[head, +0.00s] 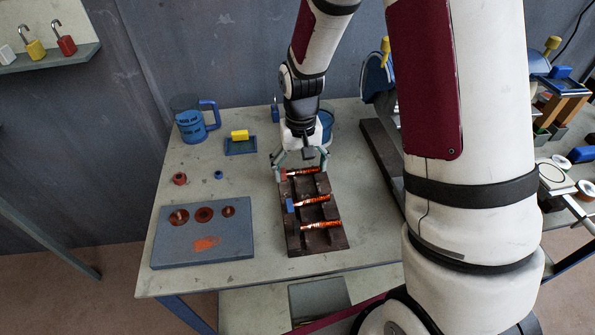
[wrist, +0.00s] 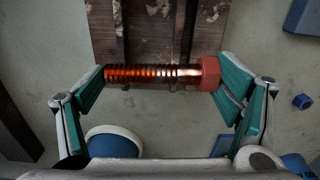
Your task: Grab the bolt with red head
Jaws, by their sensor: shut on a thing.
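The bolt with a red head (head: 302,171) lies across the far end of a dark rack (head: 312,244). In the wrist view its coppery threaded shank (wrist: 150,76) points left and its red hexagonal head (wrist: 209,74) is on the right. My gripper (head: 302,174) is at this far end of the rack, shut on the bolt lengthwise. One finger is at the shank's tip and the other at the red head. The bolt still appears at the rack's level; I cannot tell whether it touches it.
A blue-headed bolt (head: 312,202) and a dark-headed bolt (head: 322,225) lie nearer on the rack. A grey block with round holes (head: 225,252) is left. A blue mug (head: 192,124) and a yellow block on a blue tray (head: 240,135) stand behind.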

